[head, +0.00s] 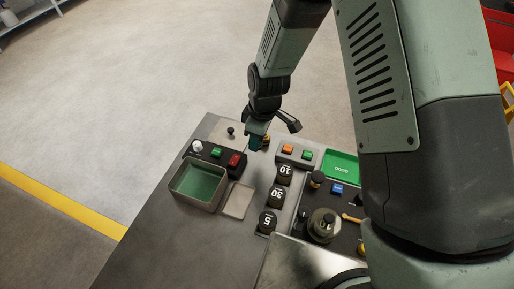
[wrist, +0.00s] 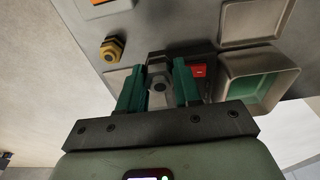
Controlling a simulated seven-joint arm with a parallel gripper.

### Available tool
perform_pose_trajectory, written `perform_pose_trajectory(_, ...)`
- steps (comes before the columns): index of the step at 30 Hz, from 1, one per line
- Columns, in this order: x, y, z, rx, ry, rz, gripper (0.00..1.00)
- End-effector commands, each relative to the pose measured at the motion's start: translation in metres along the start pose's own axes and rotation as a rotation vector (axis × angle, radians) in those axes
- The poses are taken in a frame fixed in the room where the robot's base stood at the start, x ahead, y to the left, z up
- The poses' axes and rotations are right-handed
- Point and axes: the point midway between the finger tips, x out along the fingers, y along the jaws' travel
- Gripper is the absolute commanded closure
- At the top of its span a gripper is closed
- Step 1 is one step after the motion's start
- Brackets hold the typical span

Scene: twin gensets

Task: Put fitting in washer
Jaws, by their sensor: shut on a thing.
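My gripper (head: 257,142) is low over the far part of the bench. In the wrist view its teal fingers (wrist: 162,72) are shut on a grey fitting (wrist: 157,92) with a dark hole in its end. A brass hex fitting (wrist: 112,48) stands apart, to the left of the fingers in the wrist view; part of it shows beside the fingers in the head view (head: 266,141). The washer seems to be the open grey box with a green inside (head: 190,199), left of my gripper in the head view. Its wall (wrist: 223,72) shows right of the fingers in the wrist view.
A dark control box with a red switch (head: 235,160) stands between gripper and open box. A pale square plate (head: 238,201) lies right of the box. Numbered dark blocks (head: 277,198), a button box (head: 295,153) and a green tray (head: 341,164) stand further right.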

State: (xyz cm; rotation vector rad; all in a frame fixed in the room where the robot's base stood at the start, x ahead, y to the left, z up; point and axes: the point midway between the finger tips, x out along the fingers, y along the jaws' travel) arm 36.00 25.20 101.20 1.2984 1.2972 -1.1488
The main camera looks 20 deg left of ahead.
Motion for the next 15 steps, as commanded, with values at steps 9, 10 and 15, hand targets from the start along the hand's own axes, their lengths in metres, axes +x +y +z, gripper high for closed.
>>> perform_pose_trajectory(9, -0.025, -0.005, -0.008, -0.044, -0.002, -0.006, 1.0)
perform_pose_trajectory(10, -0.025, -0.007, -0.011, -0.073, -0.003, -0.01, 1.0)
perform_pose_trajectory(15, -0.025, -0.039, -0.044, -0.423, -0.01, -0.049, 1.0)
